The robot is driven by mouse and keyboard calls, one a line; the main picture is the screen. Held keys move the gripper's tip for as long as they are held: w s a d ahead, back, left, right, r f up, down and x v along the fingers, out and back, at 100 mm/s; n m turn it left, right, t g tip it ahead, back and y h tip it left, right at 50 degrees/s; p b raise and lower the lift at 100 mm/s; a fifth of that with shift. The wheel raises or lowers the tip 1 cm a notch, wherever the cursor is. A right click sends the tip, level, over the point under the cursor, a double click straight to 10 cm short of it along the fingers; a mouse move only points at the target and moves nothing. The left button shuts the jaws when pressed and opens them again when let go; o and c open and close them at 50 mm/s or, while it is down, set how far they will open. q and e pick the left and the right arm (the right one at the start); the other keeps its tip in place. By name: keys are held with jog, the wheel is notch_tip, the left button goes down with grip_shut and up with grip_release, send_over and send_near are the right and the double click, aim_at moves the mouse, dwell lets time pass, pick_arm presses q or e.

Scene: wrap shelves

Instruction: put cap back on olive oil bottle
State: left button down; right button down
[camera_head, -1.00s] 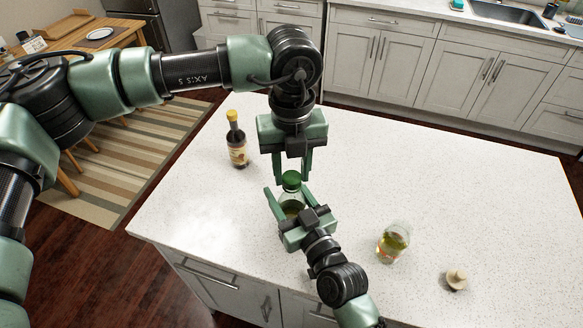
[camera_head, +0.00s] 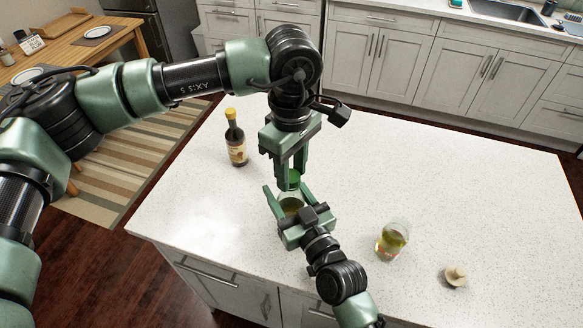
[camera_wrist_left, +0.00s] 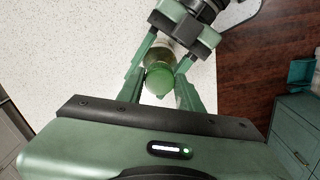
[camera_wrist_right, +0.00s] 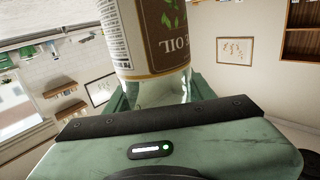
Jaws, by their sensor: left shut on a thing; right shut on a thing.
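My right gripper (camera_head: 284,196) is shut on the bottle's body from the front. The green cap (camera_head: 295,177) is at the top of the bottle. My left gripper (camera_head: 291,174) points down from above and is shut on the cap. In the left wrist view the cap (camera_wrist_left: 159,78) sits between the fingertips, over the bottle's neck. Whether the cap is fully seated is hidden.
A dark bottle with a yellow cap (camera_head: 235,140) stands to the left on the island countertop (camera_head: 440,200). A glass jar with greenish contents (camera_head: 391,241) and a small beige stopper-like object (camera_head: 455,276) are to the right. The back and right of the countertop are clear.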

pick_arm(q)
jog(key=m, duration=1.2)
jog(key=shift+a, duration=0.1)
jog(key=m, duration=1)
jog(key=shift+w+a+m, duration=0.1)
jog(key=shift+m, duration=0.3)
jog(key=c, duration=0.9)
grip_release()
jog(key=shift+c, duration=0.2)
